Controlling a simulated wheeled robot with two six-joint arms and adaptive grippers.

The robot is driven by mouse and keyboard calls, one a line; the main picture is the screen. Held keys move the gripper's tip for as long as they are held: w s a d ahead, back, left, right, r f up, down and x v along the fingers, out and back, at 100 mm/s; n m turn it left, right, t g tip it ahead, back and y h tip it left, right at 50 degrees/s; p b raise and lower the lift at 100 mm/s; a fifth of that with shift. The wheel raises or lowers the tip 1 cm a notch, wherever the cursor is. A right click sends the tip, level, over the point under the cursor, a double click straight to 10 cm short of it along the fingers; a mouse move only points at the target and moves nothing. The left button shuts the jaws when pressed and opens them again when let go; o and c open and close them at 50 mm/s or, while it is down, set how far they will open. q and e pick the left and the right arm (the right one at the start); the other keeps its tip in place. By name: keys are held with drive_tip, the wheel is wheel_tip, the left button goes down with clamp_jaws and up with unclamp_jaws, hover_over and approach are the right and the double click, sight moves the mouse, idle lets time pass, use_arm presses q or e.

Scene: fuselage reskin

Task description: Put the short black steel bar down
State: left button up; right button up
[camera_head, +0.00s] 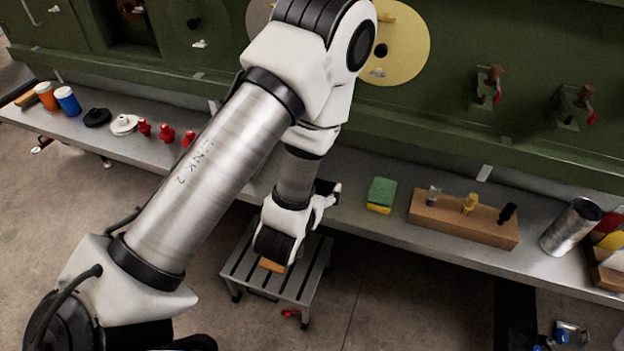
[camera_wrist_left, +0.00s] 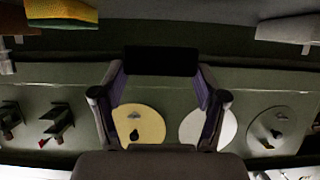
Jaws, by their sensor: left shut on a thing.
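My left gripper (camera_head: 326,192) reaches over the front of the grey shelf, mostly hidden behind its own wrist in the head view. In the left wrist view its two fingers (camera_wrist_left: 161,72) close on the short black steel bar (camera_wrist_left: 161,61), which lies crosswise between the fingertips. Only a small dark patch shows at the gripper in the head view, and I cannot tell whether it is the bar. The green panel is beyond the bar in the wrist view. My right gripper is not in view.
The grey shelf (camera_head: 350,212) carries a green-yellow sponge (camera_head: 381,194), a wooden block with several tools (camera_head: 462,220), a metal cylinder (camera_head: 570,228) and red parts (camera_head: 166,132). A slatted stool (camera_head: 312,280) stands below. The green panel (camera_head: 430,120) rises behind with protruding clamps (camera_head: 575,104).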

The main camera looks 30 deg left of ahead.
use_arm(q)
drive_tip(key=shift+w+a+f+b, duration=0.55)
drive_tip(key=shift+w+f+b, duration=0.2)
drive_tip(key=shift+w+b, duration=0.1)
drive_tip(key=w+a+p, duration=0.2)
drive_tip(key=w, duration=0.1)
drive_tip(key=shift+w+a+r, duration=0.1)
drive_tip(key=shift+r, duration=0.25)
drive_tip(key=w+a, duration=0.1)
drive_tip(key=w+a+p, duration=0.1)
drive_tip(key=a, duration=0.1)
drive_tip(key=shift+a+p, duration=0.15)
drive_tip(key=shift+p, duration=0.15)
drive_tip(key=f, duration=0.2)
drive_tip(key=w+f+p, duration=0.1)
drive_tip(key=shift+f, duration=0.6)
drive_tip(key=shift+s+a, duration=0.1)
drive_tip(key=shift+s, duration=0.05)
drive_tip(key=o, duration=1.7)
drive_tip(key=shift+f, duration=0.1)
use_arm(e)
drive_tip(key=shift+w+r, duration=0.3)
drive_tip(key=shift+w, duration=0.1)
